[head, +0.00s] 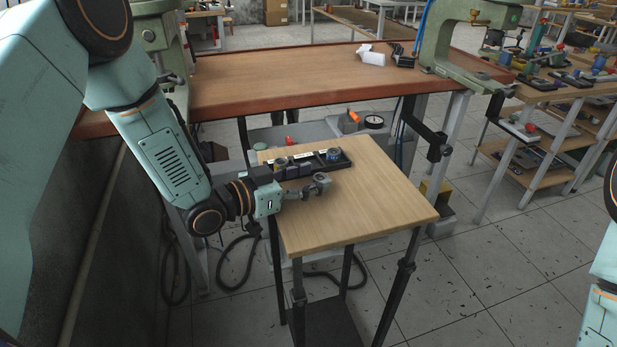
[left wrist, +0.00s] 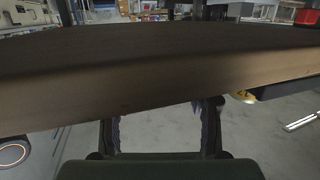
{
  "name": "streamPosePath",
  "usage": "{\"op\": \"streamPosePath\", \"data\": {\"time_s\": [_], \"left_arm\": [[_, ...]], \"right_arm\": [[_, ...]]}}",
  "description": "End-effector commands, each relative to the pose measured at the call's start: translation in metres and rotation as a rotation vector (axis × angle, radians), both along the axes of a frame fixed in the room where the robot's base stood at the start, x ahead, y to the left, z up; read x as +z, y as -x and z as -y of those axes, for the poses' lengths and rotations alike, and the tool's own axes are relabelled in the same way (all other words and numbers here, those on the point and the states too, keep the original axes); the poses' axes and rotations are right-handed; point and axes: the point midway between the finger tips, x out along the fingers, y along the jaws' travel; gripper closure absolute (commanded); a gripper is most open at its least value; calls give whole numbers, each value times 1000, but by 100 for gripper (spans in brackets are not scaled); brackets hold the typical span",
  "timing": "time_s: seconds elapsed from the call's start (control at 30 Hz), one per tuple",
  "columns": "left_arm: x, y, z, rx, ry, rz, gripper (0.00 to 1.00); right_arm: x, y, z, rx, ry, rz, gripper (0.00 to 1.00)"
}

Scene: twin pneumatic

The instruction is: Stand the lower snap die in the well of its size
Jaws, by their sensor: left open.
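A black tray (head: 345,165) lies near the back left of the small wooden table, with several small dark and grey pieces in its wells. A round blue-grey piece (head: 333,154) sits towards its right end. I cannot tell which piece is the lower snap die. My left gripper (head: 308,187) is open, low over the table, just in front of the tray. A small grey round shape (head: 321,178) shows at its fingertips; I cannot tell whether it is a die or part of the finger. In the left wrist view, the two fingers (left wrist: 160,125) stand apart with nothing visible between them.
The small table (head: 370,205) is bare at front and right. A larger bench (head: 270,80) stands behind, with a green press frame (head: 440,40) at its right. A dial gauge (head: 374,121) is below the bench. A brown band (left wrist: 160,90) crosses the left wrist view close up.

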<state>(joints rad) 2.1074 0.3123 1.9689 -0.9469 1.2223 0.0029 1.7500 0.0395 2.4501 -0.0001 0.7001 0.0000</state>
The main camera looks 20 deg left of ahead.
Motion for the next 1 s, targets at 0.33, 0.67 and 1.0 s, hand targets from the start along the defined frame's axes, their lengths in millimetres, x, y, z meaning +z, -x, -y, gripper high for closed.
{"op": "streamPosePath", "data": {"time_s": [0.33, 0.67, 1.0], "left_arm": [[4, 12, -11, 5, 4, -1, 49], [11, 45, -37, 5, 4, -1, 49], [17, 74, -60, 5, 5, 1, 49]], "right_arm": [[5, 0, 0, -1, 0, 0, 62], [18, 0, 0, 0, 0, 0, 62], [34, 0, 0, -1, 0, 0, 62]]}}
